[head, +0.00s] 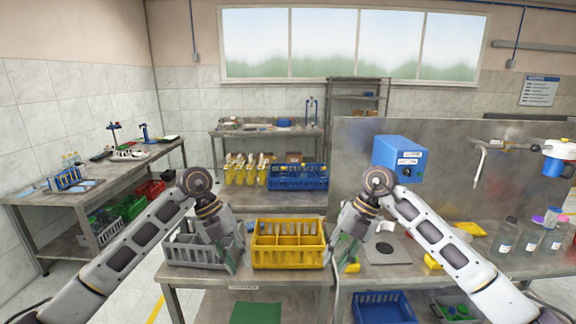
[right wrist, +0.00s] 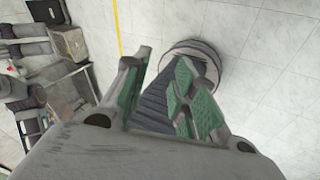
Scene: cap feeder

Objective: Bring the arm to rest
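My left gripper (head: 235,256) hangs fingers-down in the head view, in front of the right part of a grey crate and left of the yellow crate. Its green-padded fingers look apart, with nothing seen between them. My right gripper (head: 342,256) hangs fingers-down just right of the yellow crate. In the right wrist view my right gripper (right wrist: 160,82) is open, its two green-padded fingers apart and empty. Both arms are bent, roughly mirroring each other.
The grey crate (head: 180,254) and the divided yellow crate (head: 289,262) stand on the near bench. A blue box (head: 399,158) is at the steel panel. Lidded bottles (head: 505,235) stand at right. A blue crate (head: 298,184) and yellow bins (head: 240,174) are behind.

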